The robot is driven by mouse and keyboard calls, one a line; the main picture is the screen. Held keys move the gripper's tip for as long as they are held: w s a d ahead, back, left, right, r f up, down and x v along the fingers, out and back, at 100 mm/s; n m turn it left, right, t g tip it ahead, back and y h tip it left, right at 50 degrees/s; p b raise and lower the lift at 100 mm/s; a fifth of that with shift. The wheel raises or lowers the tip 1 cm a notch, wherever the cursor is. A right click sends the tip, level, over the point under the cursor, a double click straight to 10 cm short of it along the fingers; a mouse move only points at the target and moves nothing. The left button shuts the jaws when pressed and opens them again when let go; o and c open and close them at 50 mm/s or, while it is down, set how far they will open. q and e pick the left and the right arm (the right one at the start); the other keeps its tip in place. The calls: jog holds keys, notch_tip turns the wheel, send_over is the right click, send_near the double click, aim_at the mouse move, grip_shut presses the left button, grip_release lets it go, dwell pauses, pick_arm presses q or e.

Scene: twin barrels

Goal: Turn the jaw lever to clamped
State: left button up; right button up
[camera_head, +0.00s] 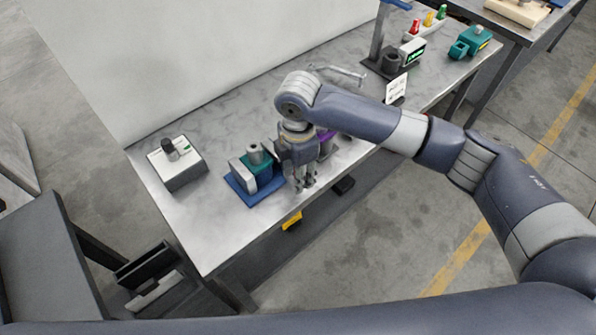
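A pale box (180,163) with a black upright lever or knob (169,146) stands at the left end of the workbench. A small green mark shows on its top, right of the black part. A vise-like fixture on a blue base (245,194) stands to its right, with a grey jaw (240,173) and a teal block (263,169) bearing a grey cylinder. My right gripper (304,184) points down just right of this fixture, apart from the pale box. Its finger gap is too small to judge. My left gripper is out of view.
A purple item (326,141) is partly hidden behind my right gripper. A dark stand (376,62), a display unit (412,50), a white card (397,88) and a teal device (470,41) stand farther right. Bare bench (214,235) lies in front of the pale box.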

grip_shut()
jog(key=shift+r, duration=0.1)
jog(key=shift+w+d+g+y+p, duration=0.3)
jog(key=shift+g+y+p, duration=0.2)
jog(key=shift+y+p, duration=0.2)
jog(key=shift+w+d+f+g+y, duration=0.2)
jog(key=shift+d+g+y, duration=0.2)
jog(key=shift+y, duration=0.2)
jog(key=shift+w+d+f+g+y+b, duration=0.3)
jog(key=shift+g+y+b, duration=0.35)
jog(key=shift+y, duration=0.15)
jog(key=shift+w+d+g+y+b, duration=0.15)
jog(key=shift+d+g+y+b, duration=0.1)
jog(key=shift+g+y+b, duration=0.55)
jog(key=shift+t, duration=0.25)
